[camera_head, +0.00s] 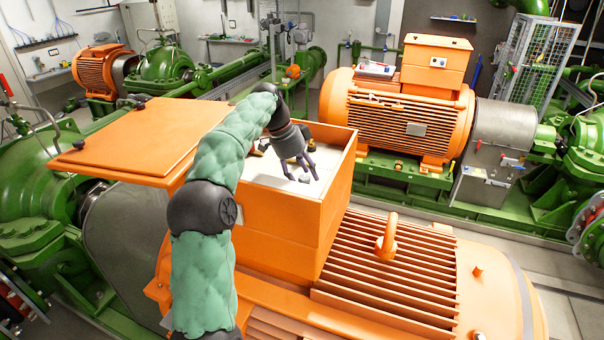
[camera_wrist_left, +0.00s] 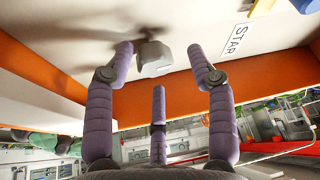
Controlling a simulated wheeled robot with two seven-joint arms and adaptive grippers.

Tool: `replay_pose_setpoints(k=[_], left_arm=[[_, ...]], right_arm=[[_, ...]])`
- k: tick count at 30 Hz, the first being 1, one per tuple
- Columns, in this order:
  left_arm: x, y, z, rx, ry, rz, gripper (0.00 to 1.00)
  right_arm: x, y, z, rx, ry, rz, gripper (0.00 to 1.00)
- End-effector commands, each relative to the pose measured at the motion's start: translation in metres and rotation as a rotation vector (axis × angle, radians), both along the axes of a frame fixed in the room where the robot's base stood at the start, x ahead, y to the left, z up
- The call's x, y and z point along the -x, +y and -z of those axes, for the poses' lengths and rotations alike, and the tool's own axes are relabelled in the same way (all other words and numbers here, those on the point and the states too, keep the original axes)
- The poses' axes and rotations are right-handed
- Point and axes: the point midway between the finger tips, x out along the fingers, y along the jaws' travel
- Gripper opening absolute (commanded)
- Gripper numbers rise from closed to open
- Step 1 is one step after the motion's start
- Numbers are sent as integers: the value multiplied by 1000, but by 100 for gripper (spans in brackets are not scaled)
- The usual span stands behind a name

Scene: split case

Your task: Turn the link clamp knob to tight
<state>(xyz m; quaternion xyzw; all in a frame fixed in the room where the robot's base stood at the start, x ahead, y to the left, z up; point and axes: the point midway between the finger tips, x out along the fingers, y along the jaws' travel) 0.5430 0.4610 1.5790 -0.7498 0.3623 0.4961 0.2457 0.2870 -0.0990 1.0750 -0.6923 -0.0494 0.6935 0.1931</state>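A small light-grey knob (camera_wrist_left: 153,58), seemingly the link clamp knob, sits on the pale inner panel of the open orange box. In the head view a small grey piece (camera_head: 305,178) near my fingertips may be the same knob. My left gripper (camera_head: 302,170) reaches into the box with its fingers spread. In the left wrist view the gripper (camera_wrist_left: 160,52) has the knob between its upper fingers, closer to the left one. I cannot tell whether that finger touches it. The gripper is not closed on it. My right gripper is not in view.
The orange box (camera_head: 285,218) has raised walls around the gripper, and its lid (camera_head: 140,140) stands open at the left. A label reading "STAR" (camera_wrist_left: 237,40) is on the panel. Cooling fins and a lifting eye (camera_head: 387,238) are to the right. Dark parts (camera_head: 258,147) sit behind the gripper.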

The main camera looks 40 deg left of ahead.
Motion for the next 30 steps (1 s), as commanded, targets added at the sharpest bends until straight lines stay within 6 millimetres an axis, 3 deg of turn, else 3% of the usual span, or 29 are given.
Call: replay_pose_setpoints(k=[8,21,30], left_arm=[[2,2,-2,0,6,0,56],[13,19,-57,-1,4,0,56],[16,21,-68,0,5,1,56]], right_arm=[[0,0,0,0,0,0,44],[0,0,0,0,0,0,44],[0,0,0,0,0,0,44]])
